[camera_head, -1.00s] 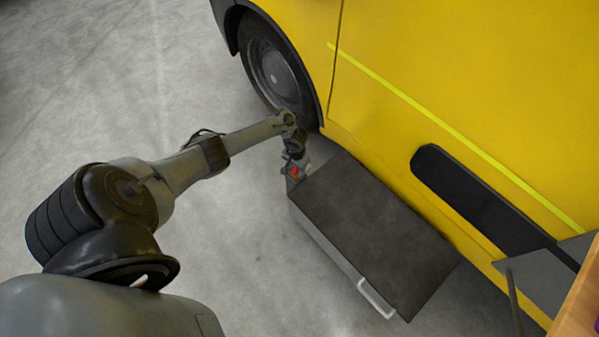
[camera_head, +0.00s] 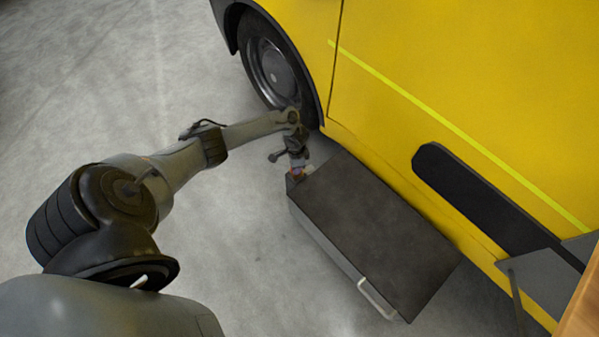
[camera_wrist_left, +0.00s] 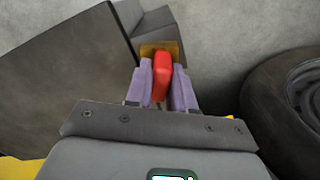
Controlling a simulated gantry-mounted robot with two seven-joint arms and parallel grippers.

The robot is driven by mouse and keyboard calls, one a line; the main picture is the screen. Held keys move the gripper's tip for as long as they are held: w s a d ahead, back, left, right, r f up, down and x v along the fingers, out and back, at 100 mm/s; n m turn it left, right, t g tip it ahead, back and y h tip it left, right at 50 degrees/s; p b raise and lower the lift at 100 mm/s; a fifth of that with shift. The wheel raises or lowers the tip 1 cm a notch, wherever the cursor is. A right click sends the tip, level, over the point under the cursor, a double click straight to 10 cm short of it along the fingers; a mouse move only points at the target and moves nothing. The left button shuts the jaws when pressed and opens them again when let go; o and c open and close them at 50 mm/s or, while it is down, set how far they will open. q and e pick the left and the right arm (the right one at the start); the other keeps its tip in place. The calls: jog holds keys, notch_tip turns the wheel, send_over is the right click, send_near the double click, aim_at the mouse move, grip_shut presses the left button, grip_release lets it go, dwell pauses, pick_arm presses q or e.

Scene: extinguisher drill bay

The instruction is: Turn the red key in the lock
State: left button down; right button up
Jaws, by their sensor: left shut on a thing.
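The red key (camera_wrist_left: 162,74) stands in a brass-coloured lock plate (camera_wrist_left: 174,48) on a small grey block (camera_wrist_left: 152,24) at the corner of the dark box. My left gripper (camera_wrist_left: 162,88) is shut on the red key, with one pale purple finger on each side of it. In the head view my left gripper (camera_head: 297,170) is at the box's far left corner, and the key is mostly hidden there. My right gripper is not in view.
A dark grey box (camera_head: 365,225) with a pale handle (camera_head: 376,298) on its front stands beside a yellow vehicle (camera_head: 440,70). The vehicle's wheel (camera_head: 272,70) is close to my left wrist. Concrete floor (camera_head: 250,245) is clear to the left.

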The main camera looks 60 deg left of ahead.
pick_arm(q)
jog(key=shift+m, duration=1.1)
jog(key=shift+m, duration=0.3)
jog(key=m+b, duration=0.2)
jog(key=m, duration=0.3)
jog(key=m+b, duration=0.1)
jog(key=m, duration=0.2)
jog(key=shift+m, duration=0.3)
jog(key=shift+m+b, duration=0.4)
jog(key=shift+m, duration=0.5)
